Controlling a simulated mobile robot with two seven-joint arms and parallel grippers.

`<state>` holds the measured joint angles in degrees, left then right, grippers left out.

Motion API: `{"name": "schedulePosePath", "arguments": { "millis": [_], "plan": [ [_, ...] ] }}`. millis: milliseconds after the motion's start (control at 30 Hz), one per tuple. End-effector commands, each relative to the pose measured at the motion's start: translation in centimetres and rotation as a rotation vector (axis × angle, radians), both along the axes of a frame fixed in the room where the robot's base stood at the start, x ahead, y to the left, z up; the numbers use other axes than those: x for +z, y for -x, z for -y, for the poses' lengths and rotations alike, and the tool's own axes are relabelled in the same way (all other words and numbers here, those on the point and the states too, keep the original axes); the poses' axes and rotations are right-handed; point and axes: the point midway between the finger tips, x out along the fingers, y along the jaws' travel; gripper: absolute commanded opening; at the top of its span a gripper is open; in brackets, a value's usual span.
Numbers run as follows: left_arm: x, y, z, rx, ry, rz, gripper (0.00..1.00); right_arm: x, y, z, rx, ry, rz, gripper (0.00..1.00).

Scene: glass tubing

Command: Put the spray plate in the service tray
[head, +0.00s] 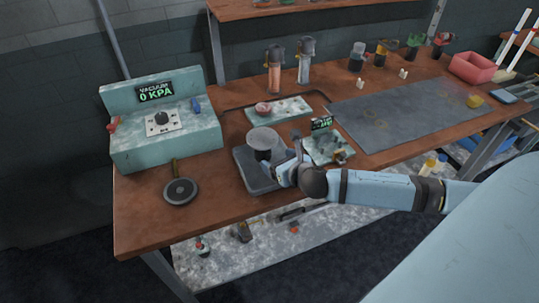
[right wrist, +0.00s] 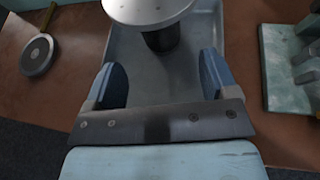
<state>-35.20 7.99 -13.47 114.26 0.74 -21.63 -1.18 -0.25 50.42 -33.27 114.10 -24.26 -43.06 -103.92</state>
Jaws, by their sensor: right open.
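The spray plate, a round pale grey disc (head: 262,138) with small holes, sits over a dark cylindrical stem. In the right wrist view the disc (right wrist: 147,9) is at the top edge, partly cut off, with the stem below it. The service tray, a shallow grey tray (head: 241,157), lies under it on the bench; its wall shows in the right wrist view (right wrist: 217,38). The stem appears to stand inside the tray, its foot hidden. My right gripper (head: 277,166) is open and empty over the tray, with the disc beyond its fingertips (right wrist: 161,68). My left gripper is out of view.
A black round pan-like tool (head: 181,190) lies left of the tray. The vacuum box (head: 165,140), reading 0 KPA, stands behind it. A small speckled unit with a display (head: 325,148) sits close right of the tray. A dark mat (head: 400,112) covers the bench farther right.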

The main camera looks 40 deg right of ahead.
Motion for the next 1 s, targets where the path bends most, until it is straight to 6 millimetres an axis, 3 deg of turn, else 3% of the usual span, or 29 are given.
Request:
{"name": "schedulePosePath", "arguments": {
  "millis": [233, 833, 1000],
  "plan": [
    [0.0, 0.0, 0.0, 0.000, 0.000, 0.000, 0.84, 1.0, 2.4, -0.1, -0.001, 0.001, 0.001, 0.80],
    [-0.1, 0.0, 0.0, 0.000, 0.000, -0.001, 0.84, 1.1, 2.5, -0.1, -0.003, -0.005, 0.000, 0.80],
    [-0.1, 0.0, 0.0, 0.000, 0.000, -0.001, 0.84, 0.6, 4.1, -2.0, -0.129, -0.229, -0.033, 0.80]
  ]
}}
